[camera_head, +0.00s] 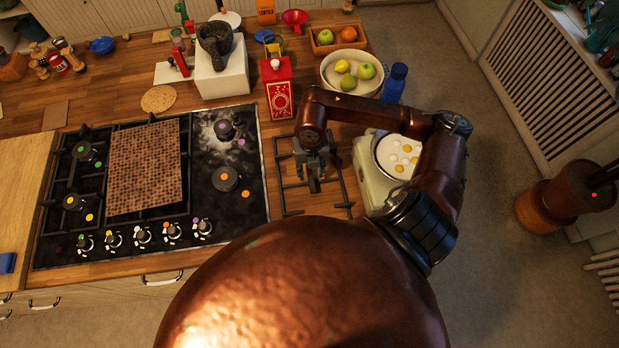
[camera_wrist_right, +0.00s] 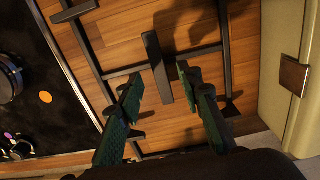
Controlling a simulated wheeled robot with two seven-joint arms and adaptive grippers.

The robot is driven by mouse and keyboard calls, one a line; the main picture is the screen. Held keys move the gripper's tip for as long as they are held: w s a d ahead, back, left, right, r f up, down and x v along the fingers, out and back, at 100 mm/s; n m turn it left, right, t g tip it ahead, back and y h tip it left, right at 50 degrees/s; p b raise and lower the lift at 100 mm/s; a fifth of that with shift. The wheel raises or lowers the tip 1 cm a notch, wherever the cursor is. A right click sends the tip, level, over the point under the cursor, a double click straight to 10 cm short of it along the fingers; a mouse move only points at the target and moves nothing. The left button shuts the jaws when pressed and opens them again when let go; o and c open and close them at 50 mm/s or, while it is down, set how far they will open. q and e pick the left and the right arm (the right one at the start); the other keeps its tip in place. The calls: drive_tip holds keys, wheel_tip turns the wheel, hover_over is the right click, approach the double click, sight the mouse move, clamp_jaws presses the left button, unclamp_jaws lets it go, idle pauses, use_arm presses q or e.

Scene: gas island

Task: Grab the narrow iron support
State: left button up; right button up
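The narrow iron support (camera_head: 279,185) is a black frame of thin bars lying flat on the wooden counter, just right of the cooktop. My right gripper (camera_head: 313,180) is above its middle, pointing down. In the right wrist view the support (camera_wrist_right: 153,52) shows a short middle bar reaching between the two green-padded fingers. My right gripper (camera_wrist_right: 160,82) is open there, with a finger on either side of the bar's end. I cannot tell whether the fingers touch it. My left gripper is not in view.
The black cooktop (camera_head: 258,205) with a brown textured plate (camera_head: 145,165) lies to the left. A pan of eggs (camera_head: 395,157) on a pale appliance (camera_head: 365,170) stands close on the right. A red box (camera_head: 279,98), fruit bowl (camera_head: 340,86) and blue bottle (camera_head: 395,82) stand behind.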

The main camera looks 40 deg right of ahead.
sight(310, 178)
wheel_tip(310, 178, down, 4)
drive_tip(key=shift+f+p, duration=0.15)
drive_tip(key=shift+p, duration=0.35)
drive_tip(key=shift+f, duration=0.2)
drive_tip(key=c, duration=0.7)
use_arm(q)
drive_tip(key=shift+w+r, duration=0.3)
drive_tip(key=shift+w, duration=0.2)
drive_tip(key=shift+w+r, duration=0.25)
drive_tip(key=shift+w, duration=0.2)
use_arm(e)
clamp_jaws()
